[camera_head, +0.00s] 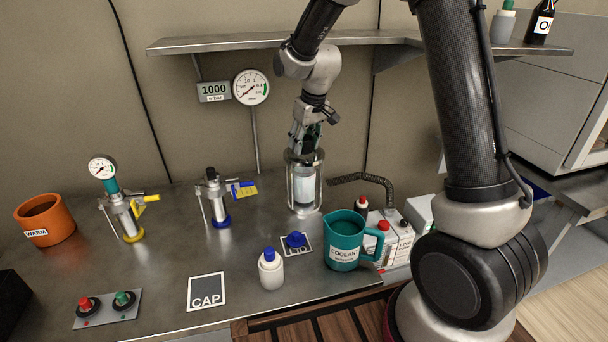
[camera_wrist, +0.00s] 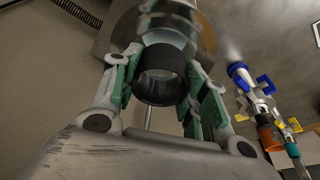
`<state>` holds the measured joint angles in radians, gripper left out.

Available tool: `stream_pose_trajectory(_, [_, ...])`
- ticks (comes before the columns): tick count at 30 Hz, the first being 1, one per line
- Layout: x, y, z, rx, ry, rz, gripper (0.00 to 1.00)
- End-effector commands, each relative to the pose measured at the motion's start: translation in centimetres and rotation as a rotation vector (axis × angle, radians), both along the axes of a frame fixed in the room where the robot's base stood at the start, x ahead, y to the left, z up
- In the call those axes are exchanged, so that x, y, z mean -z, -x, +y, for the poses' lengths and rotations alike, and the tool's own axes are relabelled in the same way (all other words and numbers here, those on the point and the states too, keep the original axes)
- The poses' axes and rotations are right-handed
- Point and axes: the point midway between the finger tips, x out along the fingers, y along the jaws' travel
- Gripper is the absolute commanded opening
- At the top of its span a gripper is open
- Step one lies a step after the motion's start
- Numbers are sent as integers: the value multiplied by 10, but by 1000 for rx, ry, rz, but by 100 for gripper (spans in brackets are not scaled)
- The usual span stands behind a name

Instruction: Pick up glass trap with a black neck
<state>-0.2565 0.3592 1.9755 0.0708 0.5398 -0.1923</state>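The glass trap is clear with a black neck, which shows in the wrist view (camera_wrist: 161,74) between my finger pads. In the head view the trap's body is hard to tell from the clear vessel (camera_head: 290,194) around it, which has a white label or inner part. My gripper (camera_head: 304,148) is above the vessel, pointing down at its mouth. In the wrist view its green pads lie against both sides of the black neck, so it looks shut on it. Whether the trap is lifted at all cannot be told.
A teal coolant jug (camera_head: 343,240), a white bottle with blue cap (camera_head: 271,271) and a blue knob (camera_head: 295,240) stand in front. Valves with blue (camera_head: 218,205) and yellow (camera_head: 130,218) parts are left. A shelf (camera_head: 240,42) is overhead. The CAP mark (camera_head: 206,281) is bare.

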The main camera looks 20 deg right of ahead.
Motion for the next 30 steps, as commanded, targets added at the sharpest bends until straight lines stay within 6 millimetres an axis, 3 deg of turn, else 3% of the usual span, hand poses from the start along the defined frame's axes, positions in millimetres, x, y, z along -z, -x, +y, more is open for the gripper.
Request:
stream_pose_trajectory(1, [0, 0, 0, 0, 0, 0, 21])
stream_pose_trajectory(5, [0, 0, 0, 0, 0, 0, 0])
stream_pose_trajectory(17, [-6, -1, 0, 0, -1, -2, 0])
stream_pose_trajectory(23, [-31, -1, 0, 0, -1, -5, 0])
stream_pose_trajectory(30, [-81, -2, 0, -1, -2, -7, 0])
